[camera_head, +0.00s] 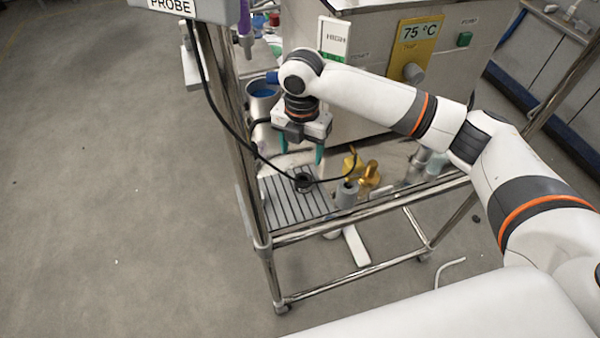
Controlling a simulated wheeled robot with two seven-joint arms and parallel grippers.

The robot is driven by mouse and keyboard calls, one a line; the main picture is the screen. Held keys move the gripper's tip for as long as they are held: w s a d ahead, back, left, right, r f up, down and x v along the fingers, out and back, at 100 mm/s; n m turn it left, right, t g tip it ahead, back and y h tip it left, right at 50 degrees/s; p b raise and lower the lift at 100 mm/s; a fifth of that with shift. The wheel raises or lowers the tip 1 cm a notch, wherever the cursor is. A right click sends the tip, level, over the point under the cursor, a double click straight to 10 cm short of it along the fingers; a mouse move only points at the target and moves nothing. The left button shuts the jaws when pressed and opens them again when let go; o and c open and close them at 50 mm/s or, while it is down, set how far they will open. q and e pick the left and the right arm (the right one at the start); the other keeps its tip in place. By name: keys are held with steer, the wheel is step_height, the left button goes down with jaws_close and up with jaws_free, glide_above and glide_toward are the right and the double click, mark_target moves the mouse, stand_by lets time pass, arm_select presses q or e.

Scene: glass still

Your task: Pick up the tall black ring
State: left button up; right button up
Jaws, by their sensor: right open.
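A black ring (303,182) stands on a ribbed grey mat (280,212) on the steel cart, near the mat's right side. My right gripper (301,152) points down above and behind the ring. Its two teal fingers are spread apart with nothing between them. The fingertips appear clear of the ring. A thin black cable passes close to the ring in the picture and partly confuses its outline. My left gripper is out of view.
A grey cylinder (346,194) and brass fittings (369,173) stand right of the mat. A metal pot (262,103) with blue contents stands behind. A cart post and the PROBE box (180,8) bound the left. A steel bath unit (375,35) stands behind.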

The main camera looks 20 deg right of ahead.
glide_above(304, 177)
steer(key=s, duration=0.2)
steer(key=f, duration=0.4)
steer(key=shift+w+a, duration=0.25)
steer(key=shift+a, duration=0.15)
steer(key=shift+w+f, duration=0.15)
steer(key=shift+f, duration=0.45)
step_height(304, 177, down, 4)
steer(key=shift+d+f, duration=0.15)
steer(key=shift+f, duration=0.3)
steer(key=c, duration=1.3)
step_height(304, 177, up, 10)
steer(key=o, duration=0.7)
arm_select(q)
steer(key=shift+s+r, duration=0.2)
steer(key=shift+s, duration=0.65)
arm_select(e)
jaws_close()
